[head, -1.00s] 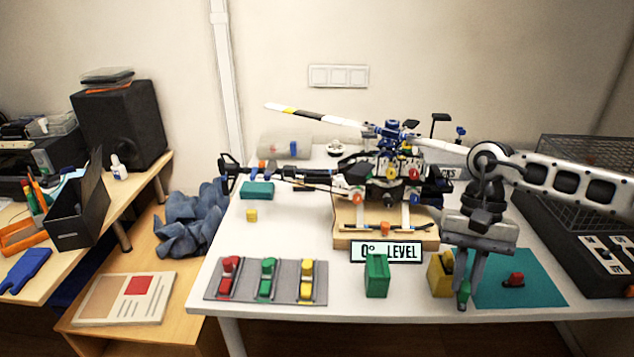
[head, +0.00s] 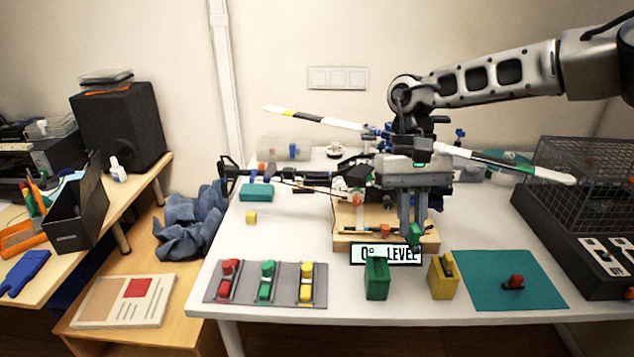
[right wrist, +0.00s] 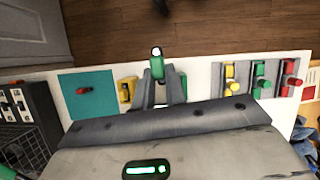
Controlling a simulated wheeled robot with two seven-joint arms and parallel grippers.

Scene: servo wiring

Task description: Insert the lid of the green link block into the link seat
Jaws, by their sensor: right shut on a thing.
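My right gripper (head: 414,238) is shut on a small green lid (head: 415,231) that hangs from its fingertips in the head view. It is in front of the helicopter model, above and behind the gap between a green block (head: 376,280) and a yellow block (head: 443,276). Both blocks stand on the table, the green one with an opening at its top. In the right wrist view, the held green lid (right wrist: 157,66) shows between the fingers. I cannot tell which part is the link seat. The lid is apart from both blocks. My left gripper is not in view.
A grey mat (head: 239,283) holds red, green and yellow clamp-like pieces. A red piece (head: 514,282) lies on a teal mat (head: 480,290). The helicopter model (head: 385,165) and "0° LEVEL" sign (head: 371,254) stand close behind the blocks. A dark cage (head: 590,190) stands right.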

